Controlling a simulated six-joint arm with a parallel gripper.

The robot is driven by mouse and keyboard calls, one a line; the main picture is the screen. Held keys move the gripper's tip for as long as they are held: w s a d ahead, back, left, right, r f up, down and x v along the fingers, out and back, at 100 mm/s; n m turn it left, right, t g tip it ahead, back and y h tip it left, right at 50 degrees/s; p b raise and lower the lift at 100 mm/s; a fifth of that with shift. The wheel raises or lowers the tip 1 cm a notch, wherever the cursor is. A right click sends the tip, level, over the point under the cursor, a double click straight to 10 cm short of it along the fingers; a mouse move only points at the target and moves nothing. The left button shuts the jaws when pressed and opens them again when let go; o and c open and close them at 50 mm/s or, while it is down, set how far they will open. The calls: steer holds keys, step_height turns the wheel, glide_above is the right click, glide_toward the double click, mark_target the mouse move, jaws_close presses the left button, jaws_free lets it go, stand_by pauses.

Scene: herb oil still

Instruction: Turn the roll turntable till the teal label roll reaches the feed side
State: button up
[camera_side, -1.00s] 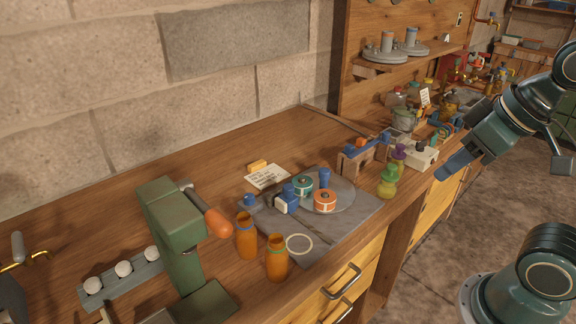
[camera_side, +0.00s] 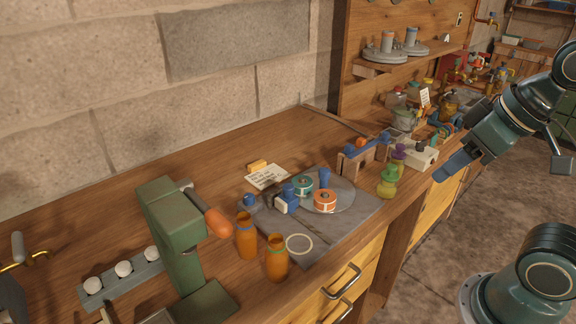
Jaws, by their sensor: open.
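The roll turntable (camera_side: 345,194) is a grey disc on a grey plate (camera_side: 335,232) on the wooden bench. A teal label roll (camera_side: 302,186) sits on its back left part. An orange label roll (camera_side: 325,200) sits at its front. A blue peg (camera_side: 324,178) stands near its back. A blue and white block (camera_side: 286,199) on a dark arm is at the disc's left edge; I cannot tell whether it touches the teal roll. My gripper (camera_side: 447,168) is open and empty, off the bench's front edge at the right, well apart from the turntable.
Two orange bottles (camera_side: 247,237) stand front left of the plate, by a green press (camera_side: 175,225) with an orange handle. Green and purple bottles (camera_side: 388,182) and a blue-topped wooden stand (camera_side: 364,155) are right of the turntable. A written card (camera_side: 267,177) lies behind.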

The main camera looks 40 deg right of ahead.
steer(key=w+r+m+g, duration=0.1)
steer(key=w+r+m, duration=0.2)
steer(key=w, duration=0.4)
steer(key=m+g, duration=0.5)
steer(key=m, duration=0.4)
glide_above(325, 170)
step_height(325, 170, down, 6)
steer(key=shift+r, duration=0.1)
step_height(325, 170, down, 14)
steer(key=shift+r, duration=0.1)
jaws_close()
